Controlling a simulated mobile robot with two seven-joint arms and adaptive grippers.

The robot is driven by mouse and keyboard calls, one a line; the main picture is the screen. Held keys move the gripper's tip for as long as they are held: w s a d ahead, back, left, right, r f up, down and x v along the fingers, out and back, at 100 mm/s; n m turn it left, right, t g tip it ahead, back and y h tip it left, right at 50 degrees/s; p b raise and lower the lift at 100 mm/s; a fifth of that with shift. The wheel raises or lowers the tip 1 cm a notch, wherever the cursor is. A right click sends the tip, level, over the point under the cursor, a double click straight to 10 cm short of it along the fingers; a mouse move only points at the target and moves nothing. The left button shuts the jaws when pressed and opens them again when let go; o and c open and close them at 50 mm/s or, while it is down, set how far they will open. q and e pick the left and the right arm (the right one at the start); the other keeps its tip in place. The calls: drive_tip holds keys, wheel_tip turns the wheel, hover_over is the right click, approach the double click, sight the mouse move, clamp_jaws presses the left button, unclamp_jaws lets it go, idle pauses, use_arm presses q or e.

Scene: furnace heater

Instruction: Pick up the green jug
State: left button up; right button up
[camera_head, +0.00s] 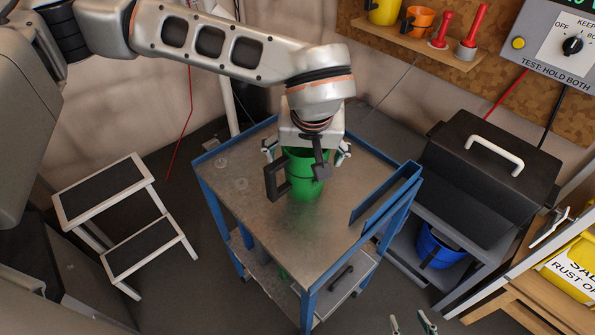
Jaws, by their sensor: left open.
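The green jug (307,190) stands upright on the metal top of a blue-framed cart (235,190), with its dark handle pointing left. My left gripper (306,155) is over the jug from above, its fingers spread on either side of the rim. It is open, and I cannot tell whether a finger touches the jug. The gripper body hides part of the jug's top. My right gripper (412,324) shows only its fingertips at the bottom edge, apart and with nothing seen between them, away from the cart.
A step stool (103,192) stands left of the cart. A black lidded box (490,180) and a blue bucket (440,248) are to the right. A wooden shelf (415,42) holds a yellow and an orange cup. The cart top around the jug is mostly clear.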

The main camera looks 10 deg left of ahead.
use_arm(q)
drive_tip(key=c, duration=1.3)
